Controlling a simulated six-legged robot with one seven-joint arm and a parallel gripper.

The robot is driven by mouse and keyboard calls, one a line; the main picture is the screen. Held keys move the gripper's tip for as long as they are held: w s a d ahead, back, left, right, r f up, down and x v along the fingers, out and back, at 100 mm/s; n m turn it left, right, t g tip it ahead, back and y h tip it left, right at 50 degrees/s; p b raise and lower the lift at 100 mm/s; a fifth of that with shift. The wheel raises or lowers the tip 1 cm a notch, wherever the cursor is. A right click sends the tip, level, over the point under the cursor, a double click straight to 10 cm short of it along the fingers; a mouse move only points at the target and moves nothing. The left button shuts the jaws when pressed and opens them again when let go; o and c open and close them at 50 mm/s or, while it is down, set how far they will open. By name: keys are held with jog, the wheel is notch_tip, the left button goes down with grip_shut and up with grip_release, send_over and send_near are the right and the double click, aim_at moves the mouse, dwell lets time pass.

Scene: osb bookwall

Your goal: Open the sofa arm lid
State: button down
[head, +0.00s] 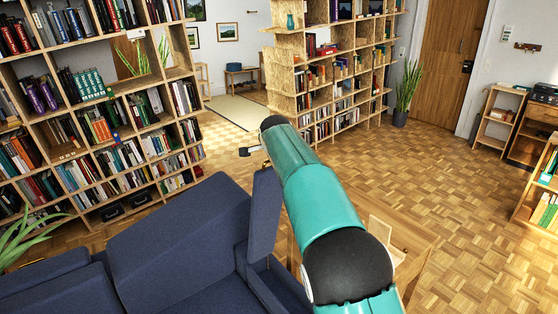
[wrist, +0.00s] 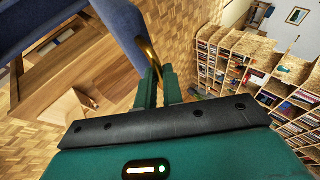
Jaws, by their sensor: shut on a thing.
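The sofa arm lid (head: 264,212) is a dark blue padded panel standing steeply upright above the right arm of the blue sofa (head: 180,235). It also shows in the wrist view (wrist: 117,28), at the top. My gripper (wrist: 157,80) is shut on a brass-coloured strip (wrist: 147,50) at the lid's edge. In the head view my teal arm covers most of the gripper and part of the sofa arm. I cannot see clearly into the space under the lid.
A wooden table (head: 402,232) stands just right of the sofa arm, partly behind my arm. A tall bookcase (head: 90,100) stands behind the sofa, and another (head: 335,75) stands further back. Parquet floor (head: 440,165) is clear to the right.

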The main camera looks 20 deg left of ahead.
jog(key=shift+w+d+r, duration=0.2)
jog(key=shift+w+d, duration=0.05)
jog(key=shift+w, duration=0.1)
jog(key=c, duration=1.5)
grip_release()
jog(key=shift+s, duration=0.1)
jog(key=shift+c, duration=0.2)
jog(key=shift+s+a, duration=0.1)
jog(key=shift+a, duration=0.1)
jog(key=v, duration=1.3)
jog(key=shift+s+r, duration=0.25)
jog(key=shift+s, duration=0.1)
jog(key=shift+d, duration=0.1)
